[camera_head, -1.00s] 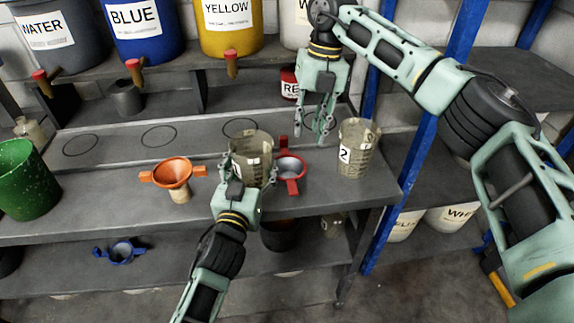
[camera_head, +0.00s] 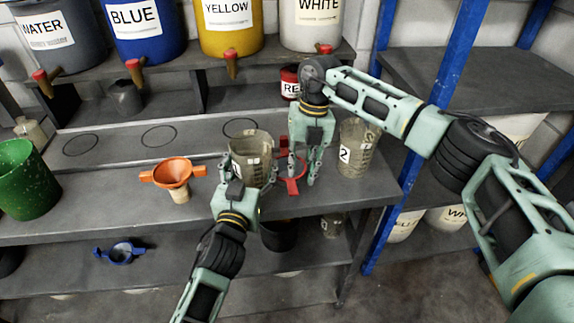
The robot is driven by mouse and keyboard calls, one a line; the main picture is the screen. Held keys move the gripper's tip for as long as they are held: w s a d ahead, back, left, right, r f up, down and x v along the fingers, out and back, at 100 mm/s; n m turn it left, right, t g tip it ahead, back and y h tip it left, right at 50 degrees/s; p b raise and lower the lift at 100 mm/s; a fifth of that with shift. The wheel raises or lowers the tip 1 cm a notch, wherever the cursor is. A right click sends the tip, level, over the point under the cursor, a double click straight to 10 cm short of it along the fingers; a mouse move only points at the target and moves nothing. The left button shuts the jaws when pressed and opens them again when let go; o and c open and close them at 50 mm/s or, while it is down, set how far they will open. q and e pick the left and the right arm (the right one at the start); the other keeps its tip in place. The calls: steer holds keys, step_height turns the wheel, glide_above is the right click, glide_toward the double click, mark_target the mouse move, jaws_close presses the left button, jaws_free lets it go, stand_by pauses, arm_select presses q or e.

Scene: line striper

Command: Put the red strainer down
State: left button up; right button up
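The red strainer (camera_head: 292,186) is right of the left beaker, apparently on the worktable; one handle points back and one forward. My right gripper (camera_head: 299,174) is low over it with fingers pointing down and spread, covering part of its ring. Whether they touch it is hidden. My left gripper (camera_head: 246,176) is at the near side of the left clear beaker (camera_head: 250,149), fingers spread on either side of it. Finger contact with the beaker is unclear.
A beaker marked 2 (camera_head: 355,150) stands close right of my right gripper. An orange funnel-like strainer (camera_head: 173,173) sits left on a small holder. A green speckled container (camera_head: 27,180) is far left. A blue strainer (camera_head: 120,253) lies on the lower shelf. Labelled buckets line the back.

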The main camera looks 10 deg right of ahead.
jaws_close()
steer(key=shift+s, duration=0.1)
stand_by(0.4)
steer(key=shift+r, duration=0.25)
steer(key=s, duration=1.8)
steer(key=w+a+r+m+y, duration=0.1)
steer(key=w+a+r, duration=0.1)
steer(key=w+r, duration=0.45)
steer(key=w+a+r+m+t, duration=0.1)
steer(key=w+a+r+m, duration=0.15)
steer(key=r, duration=0.65)
steer(key=w+a+r+y, duration=0.1)
steer(key=w+r, duration=0.4)
steer(key=r, duration=0.2)
step_height(320, 180, down, 9)
steer(key=shift+f, duration=0.2)
